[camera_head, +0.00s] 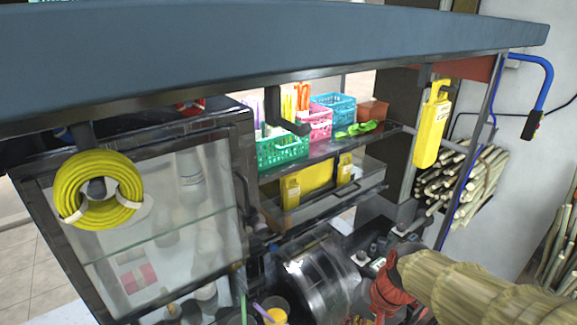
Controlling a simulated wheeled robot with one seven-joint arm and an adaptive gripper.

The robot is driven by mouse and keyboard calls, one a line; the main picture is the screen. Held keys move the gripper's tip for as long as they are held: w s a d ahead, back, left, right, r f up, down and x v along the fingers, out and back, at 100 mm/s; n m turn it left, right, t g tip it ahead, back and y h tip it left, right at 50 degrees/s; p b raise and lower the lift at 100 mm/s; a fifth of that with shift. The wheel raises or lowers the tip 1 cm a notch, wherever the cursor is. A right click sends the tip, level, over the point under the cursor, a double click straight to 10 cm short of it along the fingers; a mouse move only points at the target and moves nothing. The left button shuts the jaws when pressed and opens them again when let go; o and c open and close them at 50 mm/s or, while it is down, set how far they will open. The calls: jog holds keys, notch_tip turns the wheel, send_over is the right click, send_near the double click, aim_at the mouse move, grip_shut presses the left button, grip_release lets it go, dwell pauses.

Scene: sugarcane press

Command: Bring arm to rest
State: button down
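Whether my gripper is open or shut does not show.
A blue-grey canopy edge (270,45) crosses the top. A glass cabinet (150,235) with a yellow hose coil (72,190) stands left. Shelves hold a green basket (282,150) and others. A metal drum (318,282) is below. Cane (470,185) is stacked right.

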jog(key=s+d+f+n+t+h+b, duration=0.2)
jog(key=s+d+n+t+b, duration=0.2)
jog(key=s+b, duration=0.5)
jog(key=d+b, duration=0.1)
jog(key=b, duration=0.1)
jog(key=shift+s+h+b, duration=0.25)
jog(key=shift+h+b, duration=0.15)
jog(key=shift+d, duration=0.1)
